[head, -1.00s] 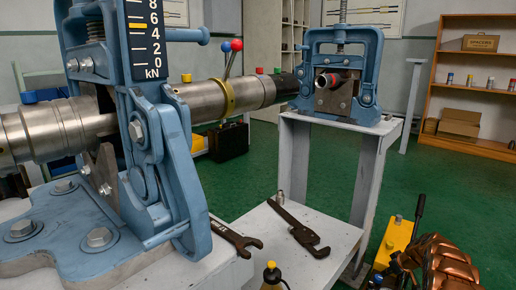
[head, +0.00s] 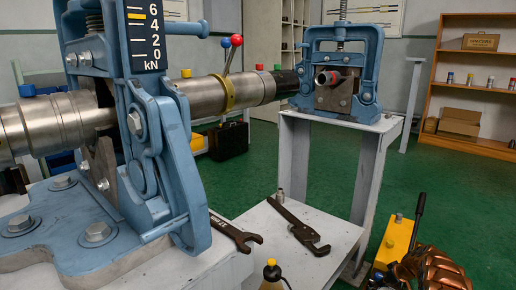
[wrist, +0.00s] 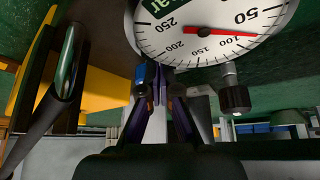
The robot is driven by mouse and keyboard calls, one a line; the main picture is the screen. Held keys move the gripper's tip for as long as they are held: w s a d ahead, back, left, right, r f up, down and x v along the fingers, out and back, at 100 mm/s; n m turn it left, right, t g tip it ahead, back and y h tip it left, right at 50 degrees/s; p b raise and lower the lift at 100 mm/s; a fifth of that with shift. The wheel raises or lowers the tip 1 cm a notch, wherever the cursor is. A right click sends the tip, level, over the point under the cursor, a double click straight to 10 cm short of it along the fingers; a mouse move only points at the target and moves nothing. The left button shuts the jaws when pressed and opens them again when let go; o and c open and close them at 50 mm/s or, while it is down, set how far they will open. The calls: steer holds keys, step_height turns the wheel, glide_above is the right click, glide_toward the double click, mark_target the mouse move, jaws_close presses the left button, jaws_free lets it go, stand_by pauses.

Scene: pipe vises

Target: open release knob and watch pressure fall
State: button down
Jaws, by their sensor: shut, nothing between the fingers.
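In the wrist view a white pressure gauge (wrist: 210,25) fills the upper right, upside down. Its red needle points to a little below 100 bar. A black ribbed knob (wrist: 235,98) on a metal stem sits just below the gauge; it looks like the release knob. My gripper (wrist: 152,88) is shut and empty, left of this knob and apart from it. In the head view the yellow pump (head: 399,240) with its black lever (head: 419,210) stands on the floor at lower right, partly hidden by my copper-coloured arm. The gauge and knob cannot be made out there.
A blue vise (head: 140,150) with a kN scale (head: 146,38) holds a steel pipe (head: 205,97). Its yellow marker sits between 4 and 6. A second vise (head: 340,70) stands behind. Green floor is open beyond.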

steer(key=shift+w, duration=0.2)
stand_by(0.6)
steer(key=shift+w+d+p, duration=0.15)
steer(key=shift+d+p, duration=0.65)
steer(key=shift+d, duration=0.2)
steer(key=shift+w+d, duration=0.2)
steer(key=shift+w, duration=0.1)
stand_by(0.4)
steer(key=shift+s+d+p, duration=0.25)
steer(key=shift+s+p, duration=0.1)
steer(key=shift+p, duration=0.4)
step_height(320, 180, up, 6)
steer(key=p, duration=0.2)
steer(key=shift+p, duration=0.3)
